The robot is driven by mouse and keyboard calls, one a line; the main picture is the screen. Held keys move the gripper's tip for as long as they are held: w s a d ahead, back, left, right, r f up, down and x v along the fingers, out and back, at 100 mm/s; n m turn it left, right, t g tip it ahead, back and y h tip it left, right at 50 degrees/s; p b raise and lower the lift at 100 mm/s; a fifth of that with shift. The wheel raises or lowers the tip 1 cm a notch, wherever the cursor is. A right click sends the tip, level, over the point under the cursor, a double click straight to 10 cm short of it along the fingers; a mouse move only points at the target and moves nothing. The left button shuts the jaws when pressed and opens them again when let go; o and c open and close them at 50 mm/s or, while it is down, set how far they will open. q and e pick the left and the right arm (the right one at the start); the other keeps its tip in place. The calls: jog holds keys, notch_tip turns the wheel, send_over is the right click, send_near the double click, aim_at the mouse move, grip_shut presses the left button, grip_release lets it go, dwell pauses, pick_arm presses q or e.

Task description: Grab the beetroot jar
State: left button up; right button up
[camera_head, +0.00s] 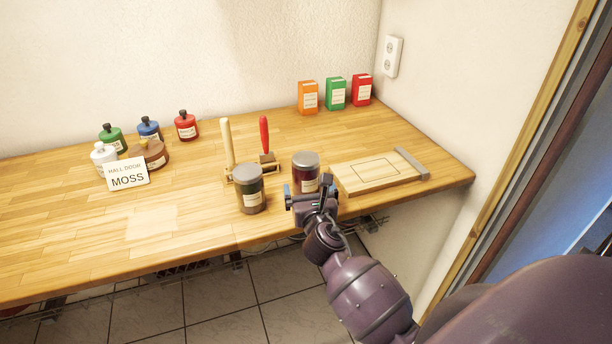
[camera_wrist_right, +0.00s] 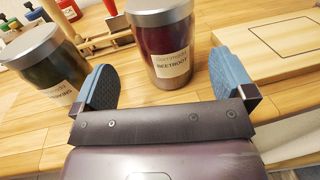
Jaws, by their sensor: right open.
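The beetroot jar (camera_head: 305,168) is dark red with a grey lid and stands upright near the front edge of the wooden table. In the right wrist view the beetroot jar (camera_wrist_right: 162,55) shows its "BEETROOT" label, just beyond the fingertips. My right gripper (camera_head: 309,190) is open in front of the jar, and its blue fingers (camera_wrist_right: 170,82) are to either side of the jar's lower front, with nothing held. A dark jar with a grey lid (camera_head: 250,190) stands to the left, close to the left finger; its label is partly hidden in the right wrist view (camera_wrist_right: 48,72). My left gripper is not in view.
A wooden board (camera_head: 370,176) lies right of the beetroot jar. A stand with cream and red-handled tools (camera_head: 262,160) is behind the jars. Several small bottles (camera_head: 186,126) and a "MOSS" sign (camera_head: 127,175) are at left; three boxes (camera_head: 335,94) stand at the back wall. The front left table (camera_head: 60,245) is clear.

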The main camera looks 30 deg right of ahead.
aim_at(306, 168)
jog(key=shift+x, duration=1.2)
jog(key=shift+r+x, duration=0.2)
jog(key=shift+x, duration=1.1)
jog(key=shift+r+x, duration=0.15)
jog(key=shift+x, duration=1.1)
jog(key=shift+d, duration=0.2)
jog(key=c, duration=1.1)
jog(key=shift+r, duration=0.15)
jog(key=shift+c, duration=0.7)
